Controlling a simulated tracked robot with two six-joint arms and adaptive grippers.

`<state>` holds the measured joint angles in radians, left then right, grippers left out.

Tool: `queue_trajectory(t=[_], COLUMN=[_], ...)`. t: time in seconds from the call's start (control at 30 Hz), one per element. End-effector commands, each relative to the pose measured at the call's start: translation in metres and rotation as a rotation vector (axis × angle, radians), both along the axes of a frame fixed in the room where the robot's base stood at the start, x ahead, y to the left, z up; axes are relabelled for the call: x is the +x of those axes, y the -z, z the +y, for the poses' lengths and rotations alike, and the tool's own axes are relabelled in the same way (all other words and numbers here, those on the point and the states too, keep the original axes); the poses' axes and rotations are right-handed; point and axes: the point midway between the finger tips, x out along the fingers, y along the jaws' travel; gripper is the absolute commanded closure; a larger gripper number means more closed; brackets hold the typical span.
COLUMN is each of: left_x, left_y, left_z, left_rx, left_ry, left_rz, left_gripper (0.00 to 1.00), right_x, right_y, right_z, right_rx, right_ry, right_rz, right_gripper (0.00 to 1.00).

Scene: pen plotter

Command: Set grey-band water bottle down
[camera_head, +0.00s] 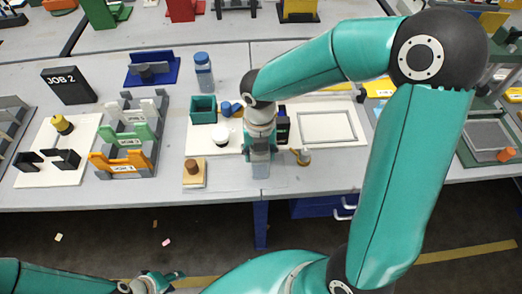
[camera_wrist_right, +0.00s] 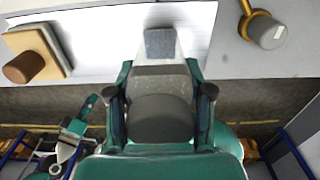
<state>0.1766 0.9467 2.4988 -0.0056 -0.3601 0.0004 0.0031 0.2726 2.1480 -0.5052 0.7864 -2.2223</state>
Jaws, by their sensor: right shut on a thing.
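My right gripper (camera_head: 260,152) points down near the front edge of the table and is shut on the grey-band water bottle (camera_head: 261,169). Only a pale grey lower part of the bottle shows below the fingers in the head view. In the right wrist view the bottle (camera_wrist_right: 160,80) sits between the two fingers of the right gripper (camera_wrist_right: 161,92), with a dark grey part nearer the palm. Whether its base touches the table cannot be told. My left gripper (camera_head: 152,283) is low at the bottom of the head view, away from the table; its jaws are unclear.
A wooden block with a brown cylinder (camera_head: 193,172) stands left of the bottle, and a brass piece with a grey knob (camera_head: 302,156) stands right. A blue-capped bottle (camera_head: 204,75) stands farther back.

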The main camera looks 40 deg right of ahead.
Motion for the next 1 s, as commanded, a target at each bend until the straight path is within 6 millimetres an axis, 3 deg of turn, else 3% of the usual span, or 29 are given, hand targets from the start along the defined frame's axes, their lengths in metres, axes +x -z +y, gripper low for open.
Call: queue_trajectory(t=[0.13, 0.17, 0.3, 0.7, 0.87, 1.0], left_x=[0.0, 0.0, 0.0, 0.0, 0.0, 0.0], left_y=[0.002, 0.001, 0.001, -0.001, -0.004, -0.006], left_z=[0.0, 0.0, 0.0, 0.0, 0.0, 0.0], left_rx=[0.0, 0.0, 0.0, 0.0, 0.0, 0.0], left_ry=[0.0, 0.0, 0.0, 0.0, 0.0, 0.0], left_rz=[0.0, 0.0, 0.0, 0.0, 0.0, 0.0], left_gripper=[0.6, 0.6, 0.6, 0.6, 0.6, 0.6], right_x=[0.0, 0.0, 0.0, 0.0, 0.001, 0.001], right_y=[0.002, 0.001, 0.001, -0.005, -0.025, -0.053], right_z=[0.0, 0.0, 0.0, 0.0, 0.0, 0.0], right_rx=[0.0, 0.0, 0.0, -0.001, -0.001, -0.001], right_ry=[0.0, 0.0, 0.0, 0.001, 0.0, 0.0], right_rz=[0.0, 0.0, 0.0, -0.002, -0.005, -0.007], right_gripper=[0.78, 0.44, 0.24, 0.24, 0.24, 0.24])
